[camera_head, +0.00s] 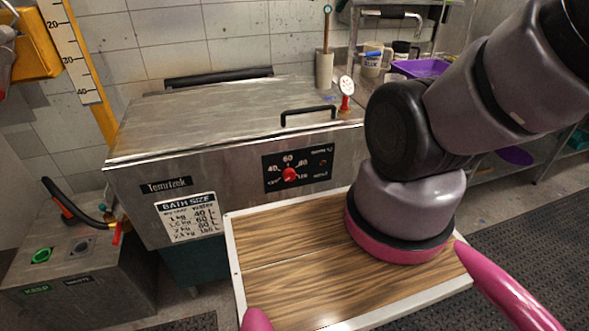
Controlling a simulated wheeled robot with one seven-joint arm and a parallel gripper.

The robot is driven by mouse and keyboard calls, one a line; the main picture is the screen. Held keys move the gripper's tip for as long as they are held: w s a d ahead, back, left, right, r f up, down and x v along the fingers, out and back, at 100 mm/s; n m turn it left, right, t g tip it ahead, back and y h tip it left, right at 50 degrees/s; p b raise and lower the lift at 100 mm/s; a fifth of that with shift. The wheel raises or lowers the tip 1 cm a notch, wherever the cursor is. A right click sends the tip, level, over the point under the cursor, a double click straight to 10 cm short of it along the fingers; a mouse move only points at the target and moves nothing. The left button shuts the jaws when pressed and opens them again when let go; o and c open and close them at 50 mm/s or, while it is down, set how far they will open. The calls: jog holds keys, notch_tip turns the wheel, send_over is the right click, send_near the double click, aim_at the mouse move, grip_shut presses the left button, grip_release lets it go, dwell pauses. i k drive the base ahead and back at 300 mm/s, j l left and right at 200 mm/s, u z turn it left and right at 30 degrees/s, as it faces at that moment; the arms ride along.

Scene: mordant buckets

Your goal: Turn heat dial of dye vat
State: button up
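The dye vat (222,97) is a large steel tank with a flat, closed metal lid and a black bar handle (307,112) on top. Its heat dial (289,174) is a small red knob on a black panel on the front face, with white numbers around it, including 40, 60 and 80. The dial is unobstructed in this view. My grey arm rises at the right and runs out of the picture at the upper right. My gripper is not in view, and nothing touches the dial.
A thermometer-like gauge (346,88) with a red base stands at the lid's right end. A grey box (80,262) with a red-tipped lever is at the lower left. Shelves with mugs and a purple tray (421,68) are behind my arm. A dark mat (520,220) covers the right floor.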

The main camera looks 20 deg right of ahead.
aim_at(289, 175)
jog(key=l+z, duration=0.2)
jog(key=l, duration=0.2)
jog(key=l+z, duration=0.2)
jog(key=l, duration=0.25)
jog(key=i+l+z, duration=0.2)
jog(key=l, duration=0.15)
jog(key=l+z, duration=0.2)
jog(key=l, duration=0.25)
jog(key=i+l+z, duration=0.2)
jog(key=l, duration=0.15)
